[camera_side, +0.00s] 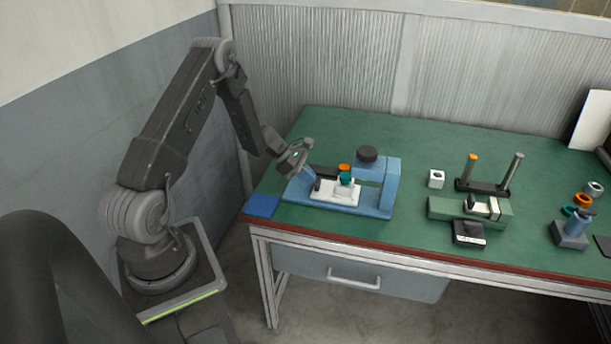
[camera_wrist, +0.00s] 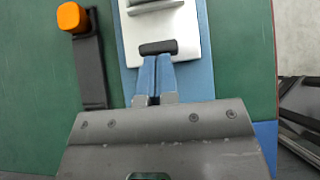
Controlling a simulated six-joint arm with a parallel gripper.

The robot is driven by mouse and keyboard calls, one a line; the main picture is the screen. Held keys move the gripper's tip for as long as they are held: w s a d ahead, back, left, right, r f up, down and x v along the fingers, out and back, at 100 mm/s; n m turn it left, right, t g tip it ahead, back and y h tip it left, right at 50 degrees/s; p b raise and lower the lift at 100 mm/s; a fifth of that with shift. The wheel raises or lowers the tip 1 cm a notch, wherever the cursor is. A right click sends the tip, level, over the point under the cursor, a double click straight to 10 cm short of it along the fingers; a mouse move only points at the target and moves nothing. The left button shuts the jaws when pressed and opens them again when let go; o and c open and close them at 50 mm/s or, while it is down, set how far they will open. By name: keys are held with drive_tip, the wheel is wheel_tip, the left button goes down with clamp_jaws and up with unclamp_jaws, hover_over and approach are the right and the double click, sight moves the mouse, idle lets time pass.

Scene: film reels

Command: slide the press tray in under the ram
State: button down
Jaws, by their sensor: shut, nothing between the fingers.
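The white press tray (camera_side: 342,199) lies on the blue press base (camera_side: 375,211), to the left of the upright part of the frame. A teal round piece (camera_side: 346,179) sits on the tray. The press frame (camera_side: 391,180) carries a black knob (camera_side: 367,153) on top; the ram below it is hard to make out. My gripper (camera_side: 312,178) is shut and empty at the tray's left end. In the wrist view, the shut blue fingertips (camera_wrist: 154,57) are right at the tray's black handle (camera_wrist: 158,47); I cannot tell whether they touch. The white tray (camera_wrist: 186,40) extends beyond the handle.
A black bar (camera_wrist: 90,70) with an orange piece (camera_wrist: 72,17) lies beside the press. A blue pad (camera_side: 262,205) is at the table's left front corner. A white block (camera_side: 436,179), a two-post stand (camera_side: 483,188) and a green fixture (camera_side: 455,208) stand to the right.

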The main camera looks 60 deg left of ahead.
sight(327, 189)
drive_tip(key=shift+w+d, duration=0.1)
drive_tip(key=w+d, duration=0.4)
idle(0.3)
